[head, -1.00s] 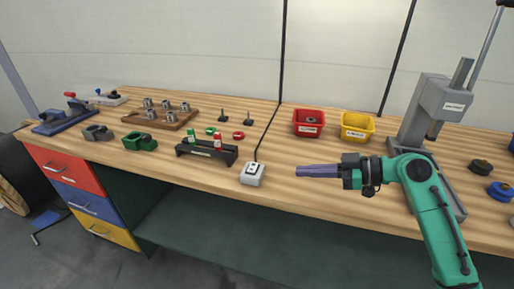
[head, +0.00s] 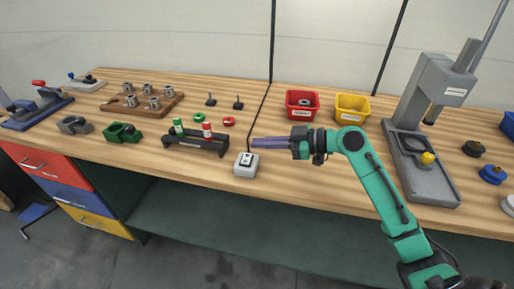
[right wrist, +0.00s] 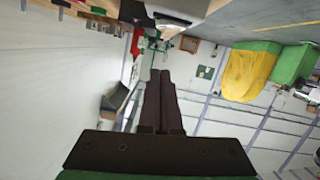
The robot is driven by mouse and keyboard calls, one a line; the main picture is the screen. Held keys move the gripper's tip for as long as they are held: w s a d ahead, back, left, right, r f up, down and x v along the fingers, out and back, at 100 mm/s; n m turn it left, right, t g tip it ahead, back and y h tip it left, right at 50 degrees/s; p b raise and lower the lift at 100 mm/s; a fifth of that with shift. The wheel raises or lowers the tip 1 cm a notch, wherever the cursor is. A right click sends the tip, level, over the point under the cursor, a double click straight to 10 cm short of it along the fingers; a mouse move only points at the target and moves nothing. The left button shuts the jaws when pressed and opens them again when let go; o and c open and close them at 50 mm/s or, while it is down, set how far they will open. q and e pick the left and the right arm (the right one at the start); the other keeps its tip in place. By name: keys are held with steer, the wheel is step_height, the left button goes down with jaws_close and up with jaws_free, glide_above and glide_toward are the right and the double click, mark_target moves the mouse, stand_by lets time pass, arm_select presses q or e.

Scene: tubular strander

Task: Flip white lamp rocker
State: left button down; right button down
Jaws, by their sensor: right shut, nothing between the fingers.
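The white lamp switch box (head: 247,165) stands on the bench near its front edge, with a dark rocker (head: 246,159) on its top face. A black cable runs from it up to the wall. My right gripper (head: 254,143) is shut and empty. Its fingertips point left and show just above and to the right of the box; I cannot tell if they touch it. In the right wrist view the two fingers (right wrist: 160,100) lie together, and a pale blurred shape (right wrist: 180,10) shows beyond them at the top edge. My left gripper is not in view.
A black rack (head: 195,143) with green and red-capped cylinders stands left of the box. Red (head: 302,104) and yellow (head: 352,107) bins sit behind my right gripper. A grey press (head: 420,150) stands at right. The bench strip in front of the box is narrow.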

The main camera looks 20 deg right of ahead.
mark_target(257, 161)
steer(key=shift+x, duration=1)
steer(key=f, duration=0.3)
steer(key=shift+w+d+p, duration=0.2)
steer(key=shift+p, duration=0.2)
steer(key=shift+d+f, duration=0.1)
steer(key=shift+f, duration=0.35)
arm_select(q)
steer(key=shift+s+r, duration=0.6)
